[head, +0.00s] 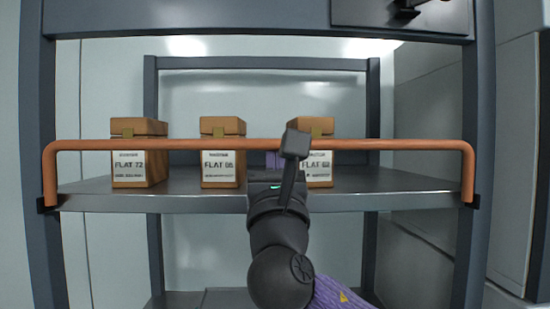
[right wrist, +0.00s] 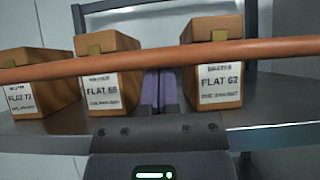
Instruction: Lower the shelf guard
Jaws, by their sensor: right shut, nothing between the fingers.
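The shelf guard is a copper-orange bar (head: 190,145) with bent-down ends, running across the front of the shelf between the two uprights. It is raised above the shelf edge, level with the upper part of the boxes. It also crosses the right wrist view (right wrist: 120,65). My right gripper (head: 272,160) is at the guard, right of the middle. Its purple fingers (right wrist: 158,90) are shut and empty, reaching up to the bar's lower edge. I cannot tell whether they touch it; their tips are not clear. My left gripper is not in view.
Three cardboard boxes stand on the grey shelf (head: 400,183) behind the guard: FLAT 72 (head: 139,157), FLAT 66 (head: 222,157) and FLAT 62 (head: 320,170). Dark uprights (head: 42,240) flank the shelf. The shelf's right part is clear.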

